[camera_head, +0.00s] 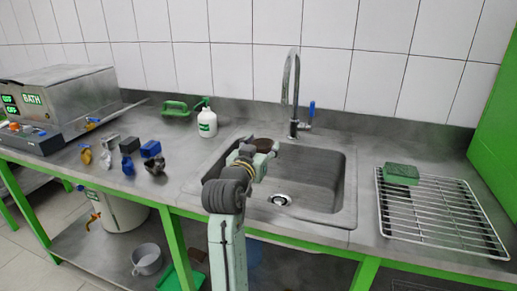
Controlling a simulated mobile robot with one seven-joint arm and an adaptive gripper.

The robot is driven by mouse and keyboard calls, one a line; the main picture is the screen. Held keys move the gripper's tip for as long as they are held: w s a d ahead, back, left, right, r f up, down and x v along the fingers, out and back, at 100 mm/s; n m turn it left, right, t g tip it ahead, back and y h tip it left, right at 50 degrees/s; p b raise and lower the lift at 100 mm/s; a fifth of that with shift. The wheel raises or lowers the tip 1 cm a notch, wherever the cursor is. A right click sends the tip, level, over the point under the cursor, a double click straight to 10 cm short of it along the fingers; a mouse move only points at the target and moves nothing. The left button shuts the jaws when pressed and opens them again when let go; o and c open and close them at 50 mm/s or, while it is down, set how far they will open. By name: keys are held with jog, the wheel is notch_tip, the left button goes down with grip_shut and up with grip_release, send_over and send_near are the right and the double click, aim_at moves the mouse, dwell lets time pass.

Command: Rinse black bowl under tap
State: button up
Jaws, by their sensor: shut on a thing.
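The dark round bowl (264,143) is above the left part of the sink (318,178), near its back edge. My gripper (265,152) is at the near side of the bowl and is shut on it. The arm hides much of the fingers and the lower part of the bowl. The bowl is to the left of the tap's base. No water stream is visible from the spout.
A white spray bottle (207,123) stands left of the sink. Several small blue, grey and brass parts (128,165) lie farther left, by the bath unit (62,98). A wire rack (440,215) with a green sponge (401,173) is at the right.

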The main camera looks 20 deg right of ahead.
jog(key=w+d+f+b, duration=0.1)
jog(key=w+d+f, duration=0.1)
jog(key=w+d, duration=0.6)
jog(key=shift+d+f, duration=0.15)
jog(key=shift+d, duration=0.2)
jog(key=shift+s+d, duration=0.15)
dwell(0.8)
jog(key=shift+s+d, duration=0.3)
jog(key=shift+w+a, duration=0.1)
jog(key=shift+w+a, duration=0.35)
jog(key=shift+s+d, duration=0.1)
dwell(0.4)
jog(key=shift+s+d, duration=0.3)
jog(key=shift+s, duration=0.05)
